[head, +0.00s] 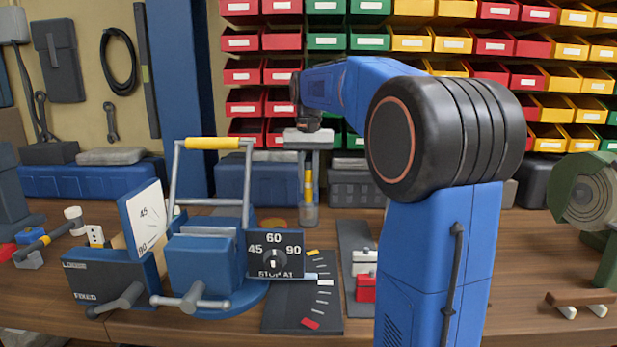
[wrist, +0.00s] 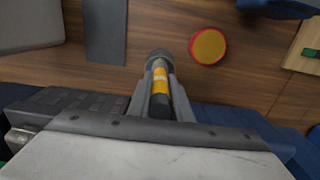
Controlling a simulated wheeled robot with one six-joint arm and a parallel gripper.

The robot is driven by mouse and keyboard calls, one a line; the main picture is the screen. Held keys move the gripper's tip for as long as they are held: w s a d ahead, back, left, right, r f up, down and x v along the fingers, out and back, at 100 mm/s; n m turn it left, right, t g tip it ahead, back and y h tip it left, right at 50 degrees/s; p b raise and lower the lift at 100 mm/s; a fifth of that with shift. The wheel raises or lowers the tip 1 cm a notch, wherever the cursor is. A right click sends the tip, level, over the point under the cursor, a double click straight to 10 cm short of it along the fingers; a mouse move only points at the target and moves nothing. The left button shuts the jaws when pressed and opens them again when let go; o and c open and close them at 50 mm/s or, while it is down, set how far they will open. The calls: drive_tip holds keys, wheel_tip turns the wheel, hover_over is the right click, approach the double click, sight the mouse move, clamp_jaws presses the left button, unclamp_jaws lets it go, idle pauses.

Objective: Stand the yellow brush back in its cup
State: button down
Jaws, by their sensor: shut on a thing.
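The yellow brush (head: 308,186) is upright between the fingers of my gripper (head: 308,165), with a pale band around its handle. In the wrist view my gripper (wrist: 160,98) is shut on the brush (wrist: 160,78), which points away from the camera. A grey cup (head: 308,216) stands on the bench directly below the brush in the head view. A dark round shape shows around the brush's far end in the wrist view. I cannot tell how far the brush's lower end is inside the cup.
A red-rimmed yellow disc (wrist: 208,46) lies beside the cup. A blue machine with a raised handle (head: 213,143) and angle dial (head: 274,254) stands in front left. A dark strip with a red box (head: 366,288) lies in front right. Bins fill the back wall.

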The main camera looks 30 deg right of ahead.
drive_tip(key=shift+f, duration=0.15)
drive_tip(key=c, duration=1.5)
unclamp_jaws()
drive_tip(key=shift+c, duration=0.2)
wheel_tip(320, 180, up, 17)
drive_tip(key=shift+r, duration=0.2)
